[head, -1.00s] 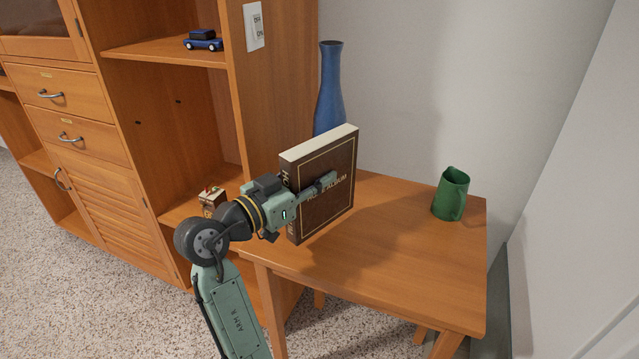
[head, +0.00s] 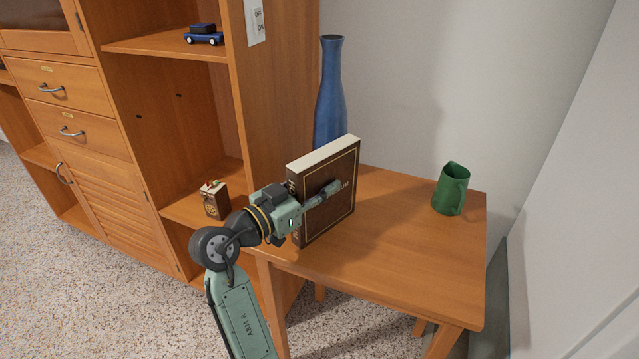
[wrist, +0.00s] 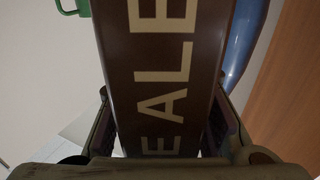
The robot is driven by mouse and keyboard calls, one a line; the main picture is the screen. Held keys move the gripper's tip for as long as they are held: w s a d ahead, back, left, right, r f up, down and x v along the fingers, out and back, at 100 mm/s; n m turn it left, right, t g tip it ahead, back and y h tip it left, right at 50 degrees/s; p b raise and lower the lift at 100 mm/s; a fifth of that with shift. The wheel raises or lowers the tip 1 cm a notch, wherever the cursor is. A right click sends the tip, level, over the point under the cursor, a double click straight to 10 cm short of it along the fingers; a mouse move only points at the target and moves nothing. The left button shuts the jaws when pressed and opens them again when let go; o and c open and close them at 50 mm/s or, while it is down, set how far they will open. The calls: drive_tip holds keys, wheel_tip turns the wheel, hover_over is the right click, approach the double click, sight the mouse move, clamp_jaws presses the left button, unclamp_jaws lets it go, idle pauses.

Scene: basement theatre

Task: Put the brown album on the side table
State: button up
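The brown album (head: 328,205) stands upright at the left part of the wooden side table (head: 400,255). My gripper (head: 318,196) is shut on it, one finger across its front cover. In the wrist view the album's lettered spine (wrist: 160,75) runs between the two fingers, with a finger against each side. The album's lower edge is at or very near the tabletop; I cannot tell whether it touches.
A tall blue vase (head: 330,95) stands close behind the album. A green mug (head: 451,189) stands at the table's right. The tabletop between album and mug is clear. A wooden cabinet (head: 245,130) holds a blue toy car (head: 203,34) and a small brown box (head: 215,202).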

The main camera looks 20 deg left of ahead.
drive_tip(key=shift+o, duration=1.4)
drive_tip(key=shift+r, duration=0.15)
